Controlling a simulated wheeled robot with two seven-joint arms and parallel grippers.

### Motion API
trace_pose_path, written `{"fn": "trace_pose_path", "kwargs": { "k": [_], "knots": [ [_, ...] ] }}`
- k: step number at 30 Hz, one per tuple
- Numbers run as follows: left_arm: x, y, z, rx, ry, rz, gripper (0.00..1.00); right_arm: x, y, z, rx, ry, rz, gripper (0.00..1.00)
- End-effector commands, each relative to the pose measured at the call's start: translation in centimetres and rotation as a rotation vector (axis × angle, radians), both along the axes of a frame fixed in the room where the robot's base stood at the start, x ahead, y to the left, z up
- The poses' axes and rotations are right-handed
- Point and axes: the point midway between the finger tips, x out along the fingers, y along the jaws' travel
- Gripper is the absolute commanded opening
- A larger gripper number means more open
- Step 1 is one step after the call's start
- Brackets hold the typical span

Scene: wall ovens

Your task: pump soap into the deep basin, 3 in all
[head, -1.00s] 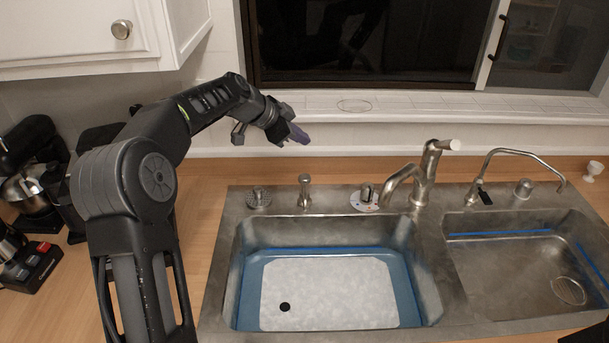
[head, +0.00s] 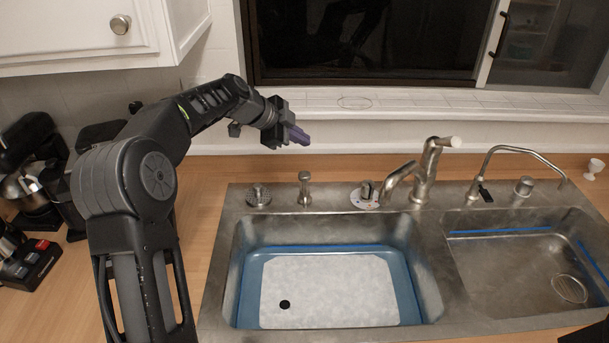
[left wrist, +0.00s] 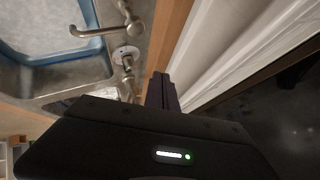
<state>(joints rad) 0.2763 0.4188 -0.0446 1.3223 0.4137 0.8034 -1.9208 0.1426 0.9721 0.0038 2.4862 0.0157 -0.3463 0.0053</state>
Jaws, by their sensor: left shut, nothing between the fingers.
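The deep basin (head: 330,231) is the left one of the steel sink, with a blue and pale floor and a dark round spot. A small upright metal post (head: 304,188), which looks like the soap pump, stands on the rim behind it. My left gripper (head: 301,137) is shut and empty, with purplish fingers. In the head view it appears above and behind the post, apart from it. In the left wrist view the shut fingers (left wrist: 161,92) point along the back strip beside the sink fittings, and the basin (left wrist: 50,30) is at upper left. My right gripper is not in view.
A round metal cap (head: 258,196) sits left of the post. A fitting on a white disc (head: 366,200) and the tall faucet (head: 425,175) stand to its right. The shallower basin (head: 510,260) has a thin curved tap (head: 520,152). The window sill (head: 430,103) runs behind.

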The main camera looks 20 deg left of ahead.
Motion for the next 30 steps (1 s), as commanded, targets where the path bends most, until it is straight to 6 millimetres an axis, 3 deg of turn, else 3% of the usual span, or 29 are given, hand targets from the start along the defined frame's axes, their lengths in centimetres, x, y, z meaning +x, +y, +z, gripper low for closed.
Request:
{"fn": "trace_pose_path", "kwargs": {
  "k": [11, 15, 30],
  "knots": [
    [0.0, 0.0, -5.2, -0.001, 0.002, 0.002, 0.0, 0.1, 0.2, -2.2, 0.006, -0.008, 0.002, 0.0],
    [0.0, 0.1, -7.0, -0.001, 0.0, 0.002, 0.0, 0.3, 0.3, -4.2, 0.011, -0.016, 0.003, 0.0],
    [0.0, 0.0, -7.5, -0.001, 0.001, 0.001, 0.0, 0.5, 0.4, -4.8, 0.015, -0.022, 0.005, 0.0]
  ]
}}
